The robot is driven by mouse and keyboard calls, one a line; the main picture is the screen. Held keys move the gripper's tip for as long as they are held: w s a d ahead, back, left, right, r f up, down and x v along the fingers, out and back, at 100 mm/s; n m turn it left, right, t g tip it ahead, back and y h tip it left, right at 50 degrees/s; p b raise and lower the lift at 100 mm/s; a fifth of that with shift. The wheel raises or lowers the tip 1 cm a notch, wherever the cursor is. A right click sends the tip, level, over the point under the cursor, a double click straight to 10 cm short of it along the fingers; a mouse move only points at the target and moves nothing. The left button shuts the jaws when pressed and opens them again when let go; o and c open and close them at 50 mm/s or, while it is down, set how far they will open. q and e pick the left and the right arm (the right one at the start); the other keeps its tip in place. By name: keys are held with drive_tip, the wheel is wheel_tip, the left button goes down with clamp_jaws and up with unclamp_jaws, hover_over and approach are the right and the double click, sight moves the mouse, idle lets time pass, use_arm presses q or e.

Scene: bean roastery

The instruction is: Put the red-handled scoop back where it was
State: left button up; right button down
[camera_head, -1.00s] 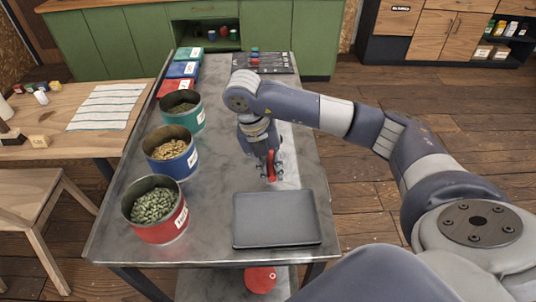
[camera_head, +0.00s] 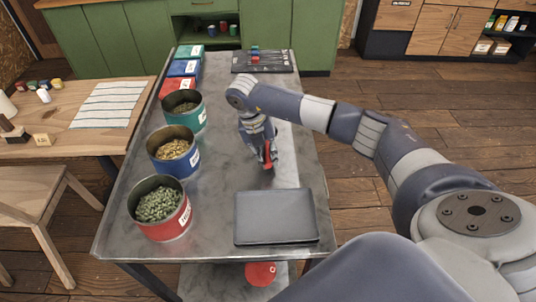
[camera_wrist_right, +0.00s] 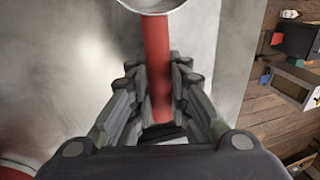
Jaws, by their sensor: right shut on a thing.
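The red-handled scoop (camera_head: 268,154) is in my right gripper (camera_head: 268,160), above the metal table, right of the cans. In the right wrist view, my right gripper (camera_wrist_right: 157,85) is shut on the red handle (camera_wrist_right: 157,50). The scoop's pale metal bowl (camera_wrist_right: 152,5) is cut off at the top edge. A dark rack (camera_head: 275,69) with small red, blue and green items lies at the table's far end; its details are too small to tell. My left gripper is not in view.
Red (camera_head: 167,231), blue (camera_head: 186,167) and green (camera_head: 197,119) cans of beans line the table's left side. Coloured boxes (camera_head: 184,68) stand behind them. A dark flat tray (camera_head: 275,217) lies at the near right. The table's middle is clear.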

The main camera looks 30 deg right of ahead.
drive_tip(key=shift+f, duration=0.15)
drive_tip(key=c, duration=1.5)
unclamp_jaws()
drive_tip(key=shift+r, duration=0.2)
drive_tip(key=shift+w+a+r, duration=0.1)
drive_tip(key=shift+r, duration=0.2)
drive_tip(key=b+v, duration=0.2)
drive_tip(key=v, duration=0.9)
drive_tip(key=shift+r, duration=0.15)
